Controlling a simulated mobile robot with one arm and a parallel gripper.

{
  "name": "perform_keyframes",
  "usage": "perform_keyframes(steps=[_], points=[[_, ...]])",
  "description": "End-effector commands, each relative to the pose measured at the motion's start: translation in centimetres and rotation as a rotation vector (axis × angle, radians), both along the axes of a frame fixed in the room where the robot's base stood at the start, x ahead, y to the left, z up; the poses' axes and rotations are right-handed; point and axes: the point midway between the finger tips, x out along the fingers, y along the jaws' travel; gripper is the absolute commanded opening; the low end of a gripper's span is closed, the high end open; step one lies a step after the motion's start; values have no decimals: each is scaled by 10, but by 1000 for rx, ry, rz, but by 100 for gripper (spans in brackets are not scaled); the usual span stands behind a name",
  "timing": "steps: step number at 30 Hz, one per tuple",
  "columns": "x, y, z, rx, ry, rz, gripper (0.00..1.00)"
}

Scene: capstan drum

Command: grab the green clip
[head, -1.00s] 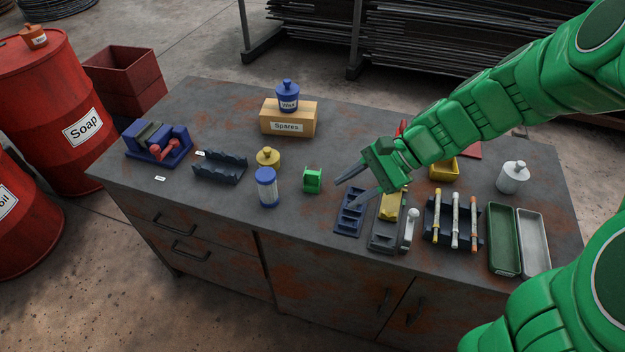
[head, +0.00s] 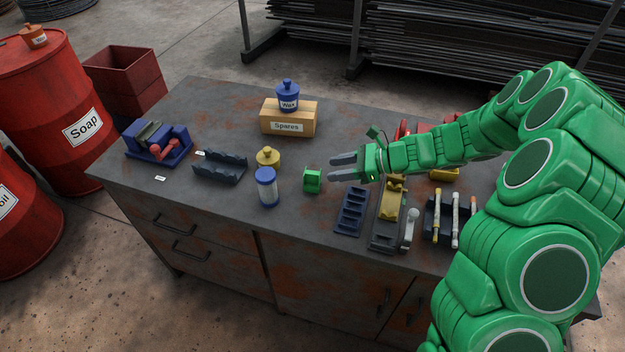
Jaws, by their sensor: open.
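The green clip (head: 312,180) stands on the grey workbench, near its middle, to the right of a blue and white jar. My gripper (head: 332,168) is open and empty. Its two grey fingers point left, and in the picture they lie just right of and slightly above the clip, apart from it. I cannot tell the exact height of the fingers above the bench. The clip is not hidden by the gripper.
The blue-white jar (head: 267,187) and yellow pot (head: 268,158) stand left of the clip. A Spares box (head: 290,118) with a blue Wax jar is behind. A blue slotted tray (head: 352,211) lies right and nearer. Bare bench (head: 300,222) lies in front of the clip.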

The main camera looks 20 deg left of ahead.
Motion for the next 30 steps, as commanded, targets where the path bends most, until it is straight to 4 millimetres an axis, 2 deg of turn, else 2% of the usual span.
perform_keyframes(steps=[6, 20, 30], points=[[9, 2, -13, 4, 35, -37, 47], [5, 29, -24, 4, 34, -39, 47], [-4, 65, -36, 5, 37, -36, 47]])
